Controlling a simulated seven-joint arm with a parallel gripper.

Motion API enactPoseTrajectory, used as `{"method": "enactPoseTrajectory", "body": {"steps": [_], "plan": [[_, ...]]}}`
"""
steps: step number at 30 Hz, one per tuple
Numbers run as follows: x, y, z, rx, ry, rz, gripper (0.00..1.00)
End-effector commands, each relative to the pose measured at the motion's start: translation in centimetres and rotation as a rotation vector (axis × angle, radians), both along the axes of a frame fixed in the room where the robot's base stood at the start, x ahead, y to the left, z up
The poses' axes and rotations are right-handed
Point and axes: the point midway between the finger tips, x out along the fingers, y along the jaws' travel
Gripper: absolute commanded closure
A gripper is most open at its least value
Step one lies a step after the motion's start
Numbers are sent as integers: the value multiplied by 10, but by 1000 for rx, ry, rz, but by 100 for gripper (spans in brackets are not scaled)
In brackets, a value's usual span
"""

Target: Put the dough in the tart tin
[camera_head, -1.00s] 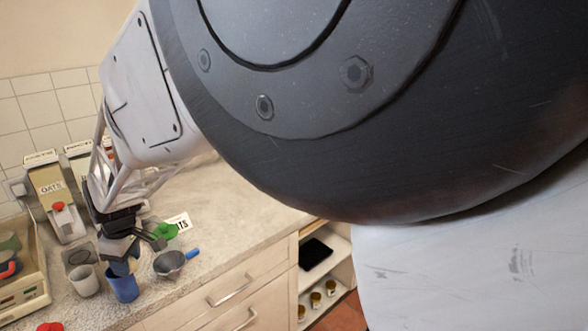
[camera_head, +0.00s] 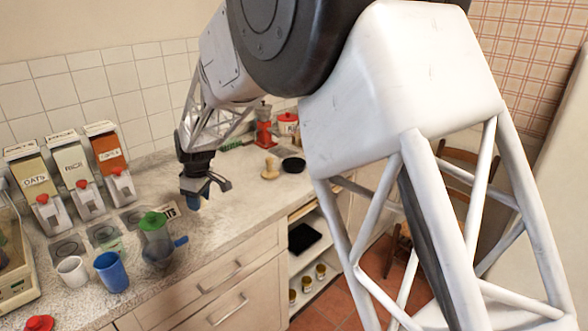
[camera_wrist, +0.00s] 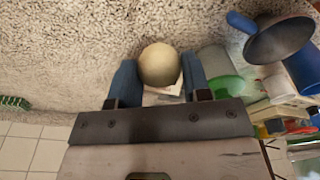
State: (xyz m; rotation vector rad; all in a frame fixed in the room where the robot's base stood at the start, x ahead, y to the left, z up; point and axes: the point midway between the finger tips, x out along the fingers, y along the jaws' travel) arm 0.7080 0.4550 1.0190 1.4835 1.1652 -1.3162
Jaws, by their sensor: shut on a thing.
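The dough, a smooth pale beige ball (camera_wrist: 159,64), is between the blue fingers of my gripper (camera_wrist: 158,78) in the wrist view. My gripper is shut on it. In the head view my gripper (camera_head: 193,201) is over the counter, right of the green-lidded jar, and the dough cannot be made out there. A dark round shallow dish (camera_head: 293,165), which may be the tart tin, sits on the counter further back and to the right. It is not seen in the wrist view.
A tan knobbed object (camera_head: 269,169) stands just left of the dark dish. A green-lidded jar (camera_head: 154,230), a blue-handled pan-like tool (camera_head: 160,255), a blue cup (camera_head: 112,272) and a white cup (camera_head: 72,270) stand front left. Dispensers (camera_head: 108,150) line the wall.

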Motion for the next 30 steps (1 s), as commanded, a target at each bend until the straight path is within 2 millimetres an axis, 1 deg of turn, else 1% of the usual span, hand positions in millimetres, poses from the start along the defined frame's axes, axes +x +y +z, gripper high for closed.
{"method": "enactPoseTrajectory", "body": {"steps": [1,3,8,12,17,21,30], "plan": [[13,-12,-2,-1,1,-18,83],[28,-26,-3,0,1,-38,83],[61,-60,-7,-1,1,-83,83],[89,-92,-10,0,2,-123,83],[119,-130,-15,0,3,-170,83],[144,-165,-19,0,2,-209,83],[190,-245,-27,0,2,-292,83]]}}
